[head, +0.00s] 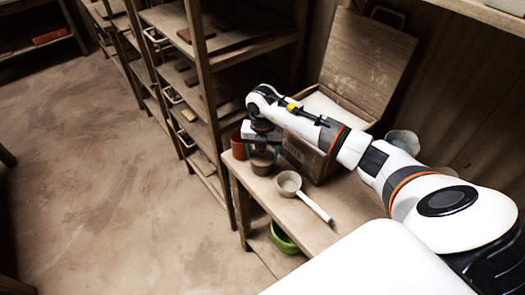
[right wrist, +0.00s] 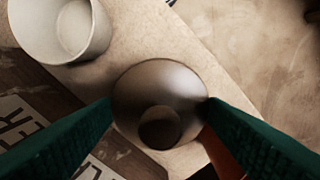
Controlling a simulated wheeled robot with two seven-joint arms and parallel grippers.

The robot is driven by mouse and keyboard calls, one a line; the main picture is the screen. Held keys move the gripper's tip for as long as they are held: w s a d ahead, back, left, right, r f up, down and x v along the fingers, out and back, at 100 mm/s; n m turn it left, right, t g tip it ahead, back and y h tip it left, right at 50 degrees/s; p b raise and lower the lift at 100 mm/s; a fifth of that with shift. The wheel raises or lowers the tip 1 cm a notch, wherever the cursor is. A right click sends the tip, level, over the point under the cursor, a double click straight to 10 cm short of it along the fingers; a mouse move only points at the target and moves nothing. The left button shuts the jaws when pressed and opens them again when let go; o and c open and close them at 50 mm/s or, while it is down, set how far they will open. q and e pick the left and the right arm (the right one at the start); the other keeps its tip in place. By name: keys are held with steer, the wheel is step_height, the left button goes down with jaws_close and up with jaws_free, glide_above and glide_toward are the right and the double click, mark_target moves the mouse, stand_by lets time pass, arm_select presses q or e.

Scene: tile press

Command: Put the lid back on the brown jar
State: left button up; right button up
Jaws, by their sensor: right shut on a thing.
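My right gripper (head: 263,150) comes in from the right and points down over the brown jar (head: 262,165) near the table's far left corner. In the right wrist view its green fingers (right wrist: 160,102) are shut on the sides of a round brown lid (right wrist: 160,82) with a darker round knob. The lid hides what lies under it in that view. In the head view the lid is hardly visible between the fingers. I cannot tell whether it touches the jar's rim. My left gripper is not in view.
An orange-brown pot (head: 238,147) stands just left of the jar. A pale ladle (head: 289,184) lies to the right. A lettered wooden crate (head: 310,160) with its top open stands behind. Shelves (head: 200,100) rise at the left. A green bowl (head: 283,238) sits below the tabletop.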

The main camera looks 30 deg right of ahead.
stand_by(0.4)
steer(key=o, duration=1.3)
steer(key=shift+c, duration=0.2)
steer(key=shift+r+p, duration=2.6)
steer(key=shift+r, duration=0.9)
steer(key=shift+c, duration=0.6)
jaws_close()
